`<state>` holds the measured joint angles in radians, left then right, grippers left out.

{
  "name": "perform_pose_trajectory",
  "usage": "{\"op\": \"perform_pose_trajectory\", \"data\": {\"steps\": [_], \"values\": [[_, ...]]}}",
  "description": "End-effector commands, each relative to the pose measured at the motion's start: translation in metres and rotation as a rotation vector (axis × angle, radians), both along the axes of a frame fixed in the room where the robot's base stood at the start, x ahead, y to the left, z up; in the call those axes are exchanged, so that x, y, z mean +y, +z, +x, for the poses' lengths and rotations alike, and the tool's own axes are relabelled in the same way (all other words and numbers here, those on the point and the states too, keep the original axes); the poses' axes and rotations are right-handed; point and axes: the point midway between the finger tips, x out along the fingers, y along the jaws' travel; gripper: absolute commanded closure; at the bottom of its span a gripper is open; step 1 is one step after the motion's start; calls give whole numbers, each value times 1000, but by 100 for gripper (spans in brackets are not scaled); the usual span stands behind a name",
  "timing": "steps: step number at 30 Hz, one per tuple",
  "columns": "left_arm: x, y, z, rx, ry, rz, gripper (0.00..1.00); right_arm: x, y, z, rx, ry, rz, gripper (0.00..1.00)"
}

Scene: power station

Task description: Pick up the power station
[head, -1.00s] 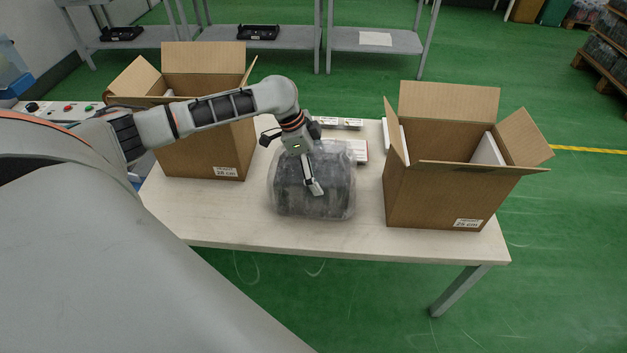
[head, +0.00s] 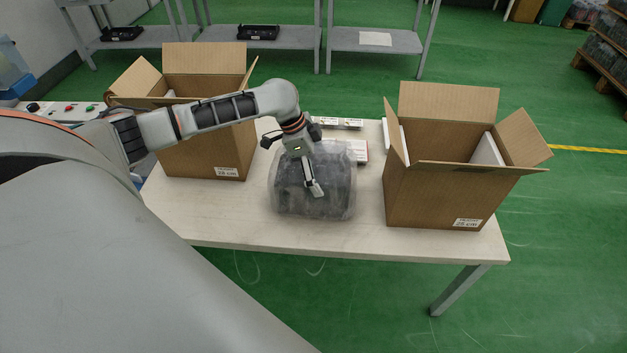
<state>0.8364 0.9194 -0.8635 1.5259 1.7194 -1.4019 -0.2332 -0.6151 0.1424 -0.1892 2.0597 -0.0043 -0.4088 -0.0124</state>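The power station (head: 335,200) is a dark block wrapped in clear, cloudy plastic, on the white table (head: 250,225) between two cardboard boxes. My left gripper (head: 313,188) reaches down over it from the upper left, with a finger against or just in front of its near side. The other finger is hidden, so I cannot tell how far the gripper is open or whether it grips the plastic. The power station appears to rest on the tabletop. My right gripper is not in view.
An open cardboard box (head: 435,198) stands at the right of the table, another (head: 205,150) at the left behind my arm. Small white cartons (head: 340,123) lie behind the power station. The table's front strip is clear. Grey shelves (head: 375,42) stand behind.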

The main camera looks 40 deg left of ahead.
Motion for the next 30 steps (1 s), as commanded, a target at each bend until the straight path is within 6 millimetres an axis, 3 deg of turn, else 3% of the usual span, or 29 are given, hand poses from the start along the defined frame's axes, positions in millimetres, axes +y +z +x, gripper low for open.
{"op": "perform_pose_trajectory", "data": {"steps": [2, 9, 22, 30], "values": [[0, 0, 0, 0, 0, 0, 3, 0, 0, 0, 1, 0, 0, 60], [0, 0, 0, 0, 0, 0, 65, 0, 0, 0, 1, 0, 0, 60], [-1, 8, 3, -9, 0, -4, 66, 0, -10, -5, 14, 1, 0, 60], [0, 61, 6, -23, 2, -5, 66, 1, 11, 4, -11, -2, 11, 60]]}}
